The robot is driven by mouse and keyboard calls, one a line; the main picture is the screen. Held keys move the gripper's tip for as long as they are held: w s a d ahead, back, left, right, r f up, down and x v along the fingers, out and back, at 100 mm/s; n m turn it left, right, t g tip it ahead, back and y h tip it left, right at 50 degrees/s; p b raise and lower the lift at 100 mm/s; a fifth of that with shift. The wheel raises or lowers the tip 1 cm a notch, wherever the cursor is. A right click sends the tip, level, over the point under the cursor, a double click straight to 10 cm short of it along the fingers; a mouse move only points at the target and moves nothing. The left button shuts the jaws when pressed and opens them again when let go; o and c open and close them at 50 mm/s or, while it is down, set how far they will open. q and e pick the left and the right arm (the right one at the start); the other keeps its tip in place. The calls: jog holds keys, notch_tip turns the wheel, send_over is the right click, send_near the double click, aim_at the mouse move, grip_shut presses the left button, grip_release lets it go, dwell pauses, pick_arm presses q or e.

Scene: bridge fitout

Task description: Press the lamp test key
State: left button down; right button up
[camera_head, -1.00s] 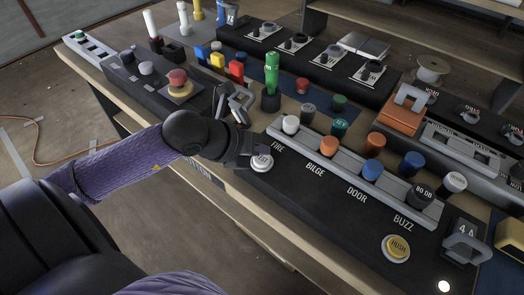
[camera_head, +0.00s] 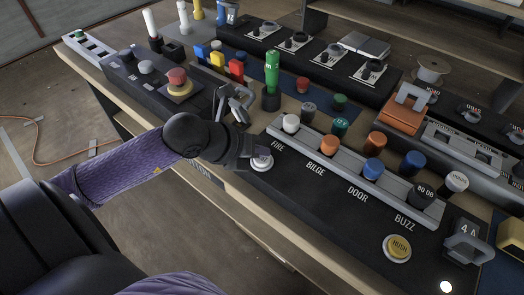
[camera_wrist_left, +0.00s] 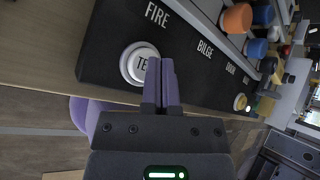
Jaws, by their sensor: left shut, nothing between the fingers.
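The lamp test key (camera_head: 262,164) is a round white button in a pale ring on the black alarm panel (camera_head: 310,210), below the FIRE label. In the left wrist view the key (camera_wrist_left: 137,66) shows the letters "TE", the rest covered by the fingers. My left gripper (camera_head: 262,152) is shut and empty. Its purple fingertips (camera_wrist_left: 160,66) overlap the right part of the key in the wrist view. I cannot tell whether they touch it. My right gripper is not in view.
A strip of coloured caps (camera_head: 329,145) runs along the panel behind the key. A yellow HUSH button (camera_head: 397,248) sits at the panel's right end. A red mushroom button (camera_head: 178,78) and a green handle (camera_head: 271,80) stand further back. The bench edge is in front.

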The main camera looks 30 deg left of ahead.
pick_arm(q)
jog(key=shift+f, duration=0.25)
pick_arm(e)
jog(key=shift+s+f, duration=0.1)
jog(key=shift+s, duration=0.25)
pick_arm(q)
jog(key=shift+f, duration=0.2)
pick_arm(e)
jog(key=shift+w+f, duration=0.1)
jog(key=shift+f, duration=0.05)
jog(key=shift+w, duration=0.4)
pick_arm(q)
jog(key=shift+r+p, duration=0.55)
jog(key=shift+r, duration=0.4)
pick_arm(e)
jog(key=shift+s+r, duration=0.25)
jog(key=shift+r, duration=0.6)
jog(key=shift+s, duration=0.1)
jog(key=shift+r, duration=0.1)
